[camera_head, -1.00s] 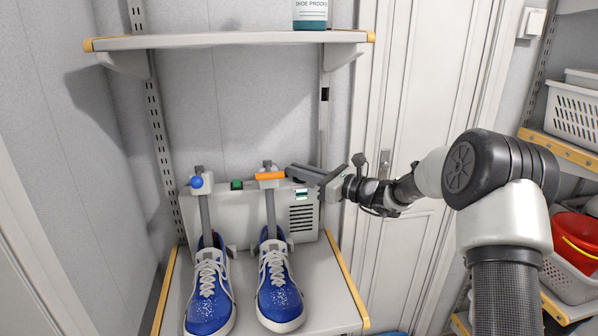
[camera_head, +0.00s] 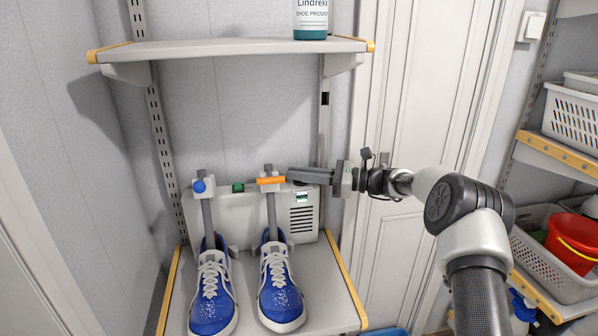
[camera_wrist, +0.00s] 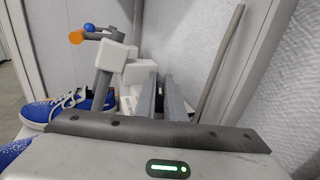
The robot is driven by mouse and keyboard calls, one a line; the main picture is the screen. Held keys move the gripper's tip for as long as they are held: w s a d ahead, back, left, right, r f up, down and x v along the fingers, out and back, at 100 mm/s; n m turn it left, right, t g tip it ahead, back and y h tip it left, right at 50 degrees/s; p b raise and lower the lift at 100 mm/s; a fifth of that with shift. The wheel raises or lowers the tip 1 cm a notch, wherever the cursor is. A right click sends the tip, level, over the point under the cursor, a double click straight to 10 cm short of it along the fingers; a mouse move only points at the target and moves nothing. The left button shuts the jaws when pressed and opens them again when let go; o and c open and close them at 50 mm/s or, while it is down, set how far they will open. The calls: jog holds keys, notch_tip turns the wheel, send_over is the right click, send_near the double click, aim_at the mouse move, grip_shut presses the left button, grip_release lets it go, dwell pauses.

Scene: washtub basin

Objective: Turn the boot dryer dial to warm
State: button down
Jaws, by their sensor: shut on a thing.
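The pale grey boot dryer (camera_head: 262,212) stands on the lower shelf against the wall. It has two upright posts, one with a blue ball (camera_head: 199,186) and one with an orange bar (camera_head: 270,180). A green knob (camera_head: 238,187) sits between them. A small display (camera_head: 303,197) and a vent are at its right. My gripper (camera_head: 291,174) reaches in from the right, its fingers nearly level at the dryer's top right edge, just right of the orange bar. It is shut on the dial, which the fingers hide. In the wrist view the fingers (camera_wrist: 160,95) run close together.
Two blue shoes (camera_head: 211,295) (camera_head: 280,290) stand in front of the dryer, under the posts. An upper shelf (camera_head: 230,48) with a bottle (camera_head: 311,20) is above. A white door (camera_head: 420,110) is behind my arm. Baskets and a red bucket (camera_head: 574,240) are at the right.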

jog(key=shift+r+n+g, duration=0.1)
jog(key=shift+n+g, duration=0.7)
jog(key=shift+g, duration=0.4)
jog(key=c, duration=1.8)
grip_release()
jog(key=shift+c, duration=0.2)
jog(key=shift+d, duration=0.1)
